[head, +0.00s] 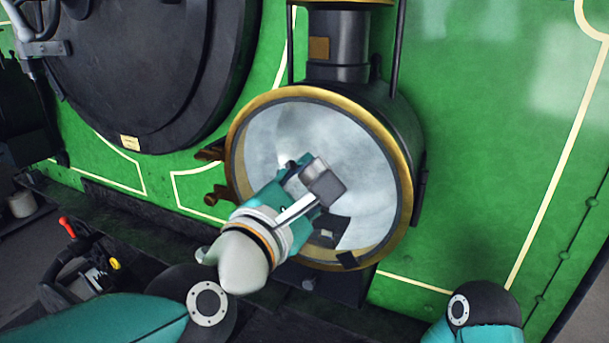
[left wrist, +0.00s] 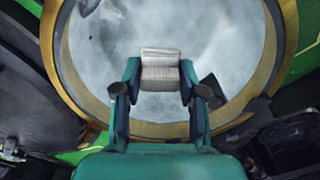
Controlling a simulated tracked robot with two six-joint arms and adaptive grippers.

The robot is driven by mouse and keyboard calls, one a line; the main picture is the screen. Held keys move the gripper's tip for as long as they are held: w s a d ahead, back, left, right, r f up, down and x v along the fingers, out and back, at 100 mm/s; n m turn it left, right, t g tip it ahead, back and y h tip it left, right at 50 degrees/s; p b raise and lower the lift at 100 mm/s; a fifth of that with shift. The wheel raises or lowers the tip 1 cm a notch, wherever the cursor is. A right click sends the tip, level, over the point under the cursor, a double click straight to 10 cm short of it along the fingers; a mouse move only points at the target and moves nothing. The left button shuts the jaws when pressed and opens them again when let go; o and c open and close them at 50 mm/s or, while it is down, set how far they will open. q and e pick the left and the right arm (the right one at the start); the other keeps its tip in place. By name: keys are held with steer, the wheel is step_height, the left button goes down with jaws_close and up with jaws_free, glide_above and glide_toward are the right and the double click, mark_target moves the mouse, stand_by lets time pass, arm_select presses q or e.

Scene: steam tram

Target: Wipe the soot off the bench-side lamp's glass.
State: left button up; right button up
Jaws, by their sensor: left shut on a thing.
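The lamp (head: 345,150) is a large black drum with a brass rim and a round glass front, mounted against the green tram. Its glass (head: 365,190) looks greyish and cloudy, with a clearer bright patch at the upper left. In the left wrist view the glass (left wrist: 225,45) fills the upper middle, with hazy grey streaks. My left gripper (head: 305,185) is in front of the glass, shut on a folded pale cloth pad (left wrist: 160,68). The pad is at or very near the glass; I cannot tell whether it touches. My right gripper is not in view.
Brown hinge-like knobs (head: 215,195) stick out at the rim's left. A round black door (head: 150,70) is at the upper left. A dark ledge with a red-handled tool (head: 75,255) lies at the lower left. The green panel right of the lamp is clear.

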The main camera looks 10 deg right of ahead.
mark_target(268, 154)
arm_select(q)
steer(key=shift+r, duration=0.6)
steer(key=shift+w+a+f+b, duration=0.2)
steer(key=shift+w+a+b, duration=0.25)
steer(key=shift+a+b, duration=0.15)
steer(key=shift+w+a+r+b, duration=0.15)
steer(key=shift+w+a+b, duration=0.7)
steer(key=shift+a, duration=0.25)
steer(key=shift+w+a+b, duration=0.45)
steer(key=shift+a+b, duration=0.15)
steer(key=shift+a, duration=0.05)
steer(key=shift+w+a+b, duration=0.45)
steer(key=shift+a+b, duration=0.15)
steer(key=shift+a, duration=0.05)
steer(key=shift+w+a, duration=0.25)
steer(key=shift+a, duration=0.15)
steer(key=shift+s, duration=0.1)
steer(key=shift+v, duration=2.9)
